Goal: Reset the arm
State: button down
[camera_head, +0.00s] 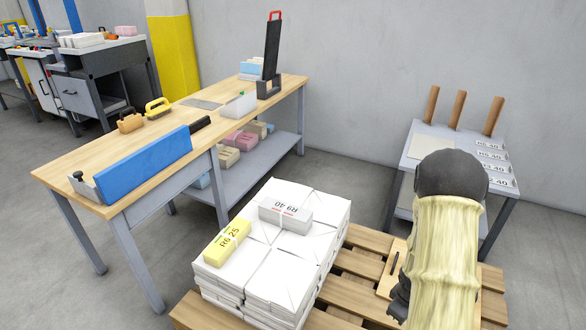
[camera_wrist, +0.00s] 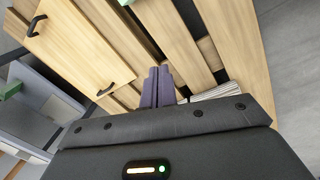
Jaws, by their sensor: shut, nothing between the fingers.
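My gripper (camera_wrist: 158,88) shows in the wrist view with its two purple-grey fingers together and nothing between them. It hangs over the wooden pallet (camera_wrist: 190,45), whose slats lie below and beyond the fingertips. A light wooden board with black handles (camera_wrist: 75,42) lies to the left of the fingers. In the head view my arm is at the right, in a cream sleeve, above the right part of the pallet (camera_head: 352,262). There the arm hides most of my gripper; only dark parts show at its lower left.
White paper stacks (camera_head: 285,270) fill the pallet's left part, with a yellow block (camera_head: 228,241) and a grey-white block (camera_head: 286,212) on top. A workbench (camera_head: 85,160) stands at left. A small grey table (camera_head: 425,125) with upright wooden pegs stands behind my arm, near the wall.

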jog(key=s+a+r+m+p, duration=0.1)
jog(key=s+a+r+m, duration=0.2)
jog(key=a+r, duration=0.35)
jog(key=s+a+r+m+t+y+p, duration=0.1)
jog(key=s+a+r+m, duration=0.2)
jog(key=r, duration=0.7)
jog(key=s+a+r+m+p, duration=0.1)
jog(key=s+a+r+m, duration=0.1)
jog(key=a+r, duration=0.5)
notch_tip(320, 180, up, 38)
jog(key=p, duration=3.7)
jog(key=shift+d, duration=0.4)
